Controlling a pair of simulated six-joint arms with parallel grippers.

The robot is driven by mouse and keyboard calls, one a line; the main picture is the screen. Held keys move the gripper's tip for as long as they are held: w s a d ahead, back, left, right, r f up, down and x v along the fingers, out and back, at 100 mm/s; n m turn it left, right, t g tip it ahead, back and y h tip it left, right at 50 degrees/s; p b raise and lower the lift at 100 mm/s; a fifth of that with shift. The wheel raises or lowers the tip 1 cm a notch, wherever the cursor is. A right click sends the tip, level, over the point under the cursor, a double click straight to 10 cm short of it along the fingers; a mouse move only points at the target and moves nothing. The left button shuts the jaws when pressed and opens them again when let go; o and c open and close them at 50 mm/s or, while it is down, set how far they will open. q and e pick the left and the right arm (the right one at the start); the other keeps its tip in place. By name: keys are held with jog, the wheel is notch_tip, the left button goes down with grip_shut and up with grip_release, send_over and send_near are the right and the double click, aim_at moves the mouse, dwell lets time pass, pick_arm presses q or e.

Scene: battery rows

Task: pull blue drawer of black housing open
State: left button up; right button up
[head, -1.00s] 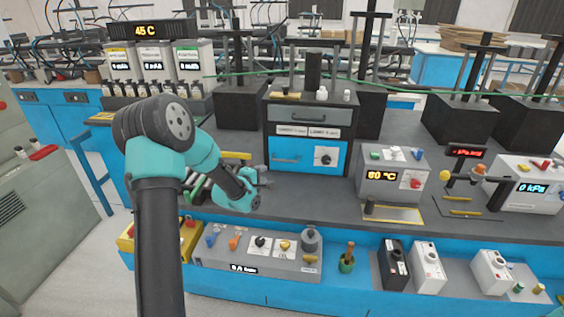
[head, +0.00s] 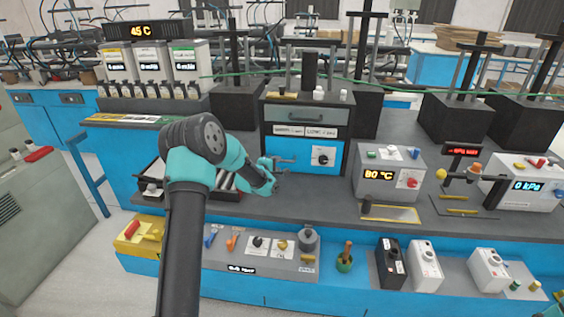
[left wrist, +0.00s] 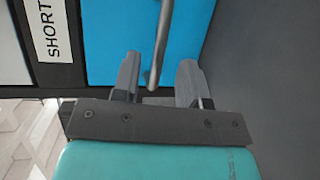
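The black housing (head: 354,122) stands at the middle of the bench, with a grey upper drawer (head: 328,116) and the blue drawer (head: 294,154) below it. The blue drawer looks closed. Its front also fills the upper middle of the left wrist view (left wrist: 118,28). My left gripper (head: 282,163) is at the left part of the blue drawer front. In the left wrist view its two fingers (left wrist: 158,82) are apart, with the bar handle (left wrist: 162,35) between them. A gap shows beside the handle, so it is not clamped. My right gripper is not in view.
A grey box reading 80 °C (head: 397,186) stands right of the housing. A tray with cylinders (head: 150,190) lies behind my left arm. Bench in front of the drawer is clear.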

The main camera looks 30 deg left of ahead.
aim_at(282, 161)
pick_arm(q)
jog(key=shift+w+f, duration=0.25)
jog(key=shift+w, duration=1.05)
jog(key=shift+w+f, duration=0.25)
jog(key=shift+w, duration=1)
grip_shut()
